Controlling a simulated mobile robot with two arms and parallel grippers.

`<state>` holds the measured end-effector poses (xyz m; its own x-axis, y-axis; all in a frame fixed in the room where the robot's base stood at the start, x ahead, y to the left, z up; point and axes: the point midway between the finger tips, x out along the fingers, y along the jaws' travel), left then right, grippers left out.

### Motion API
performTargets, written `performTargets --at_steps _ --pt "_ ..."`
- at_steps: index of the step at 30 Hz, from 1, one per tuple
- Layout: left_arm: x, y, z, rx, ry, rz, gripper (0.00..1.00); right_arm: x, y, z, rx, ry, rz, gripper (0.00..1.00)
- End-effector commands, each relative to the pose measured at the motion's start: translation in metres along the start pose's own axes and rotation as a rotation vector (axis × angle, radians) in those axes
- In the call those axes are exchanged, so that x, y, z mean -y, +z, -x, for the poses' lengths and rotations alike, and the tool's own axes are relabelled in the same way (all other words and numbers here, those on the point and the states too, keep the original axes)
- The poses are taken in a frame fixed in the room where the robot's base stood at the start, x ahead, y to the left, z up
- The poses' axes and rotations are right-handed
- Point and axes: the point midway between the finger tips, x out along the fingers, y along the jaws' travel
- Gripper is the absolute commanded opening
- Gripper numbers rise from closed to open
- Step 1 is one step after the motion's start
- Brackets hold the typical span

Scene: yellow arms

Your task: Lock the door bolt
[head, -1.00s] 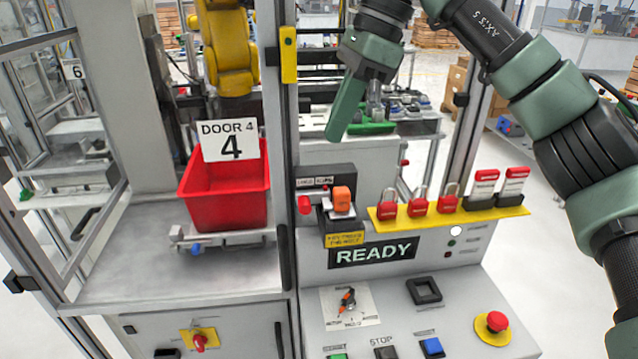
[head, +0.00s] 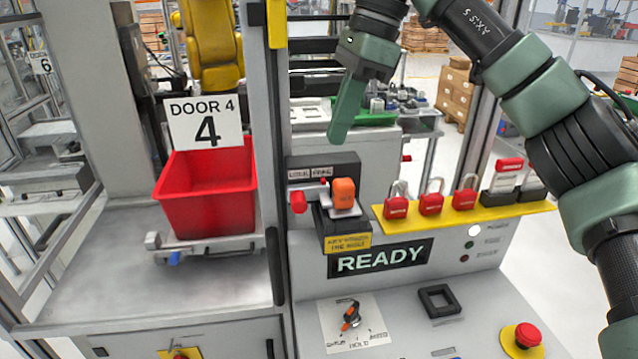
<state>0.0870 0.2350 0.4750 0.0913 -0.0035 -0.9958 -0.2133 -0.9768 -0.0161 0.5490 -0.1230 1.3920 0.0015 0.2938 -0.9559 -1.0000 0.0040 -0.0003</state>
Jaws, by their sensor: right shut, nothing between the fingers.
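The bolt unit at DOOR 4 is a dark housing (head: 330,168) on the pale panel just right of the door post. A red knob (head: 298,202) sticks out at its left, next to the post. An orange block (head: 343,193) sits on the front of the unit, above a yellow label (head: 348,243). My right gripper (head: 338,136) is shut and empty, pointing down above and behind the housing in the picture, apart from it. Whether the bolt is in or out of the post cannot be told. My left gripper is not in view.
A yellow rack with red padlocks (head: 431,204) stands right of the bolt unit. Below are a READY sign (head: 382,258), a rotary switch (head: 349,315) and a red emergency button (head: 527,335).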

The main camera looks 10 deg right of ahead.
Motion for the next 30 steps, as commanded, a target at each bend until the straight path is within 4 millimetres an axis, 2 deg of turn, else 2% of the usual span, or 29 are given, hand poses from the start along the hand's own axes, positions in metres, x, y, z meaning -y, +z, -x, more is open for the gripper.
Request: performTargets --at_steps 4,7,15,21,25,30 --pt "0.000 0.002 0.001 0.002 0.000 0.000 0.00 0.000 0.000 -0.003 -0.001 0.001 0.000 0.00" --pt "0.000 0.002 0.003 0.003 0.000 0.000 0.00 0.000 0.000 -0.013 -0.001 0.002 0.000 0.00" --pt "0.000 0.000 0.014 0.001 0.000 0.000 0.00 0.000 0.000 -0.060 -0.001 0.002 0.000 0.00" --pt "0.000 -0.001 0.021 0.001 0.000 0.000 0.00 0.000 0.000 -0.088 0.000 -0.001 -0.002 0.00" --pt "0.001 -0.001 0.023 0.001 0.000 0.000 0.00 0.000 0.000 -0.098 0.000 -0.001 -0.001 0.00" --pt "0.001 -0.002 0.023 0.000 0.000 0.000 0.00 0.000 0.000 -0.100 0.001 -0.003 -0.001 0.00"
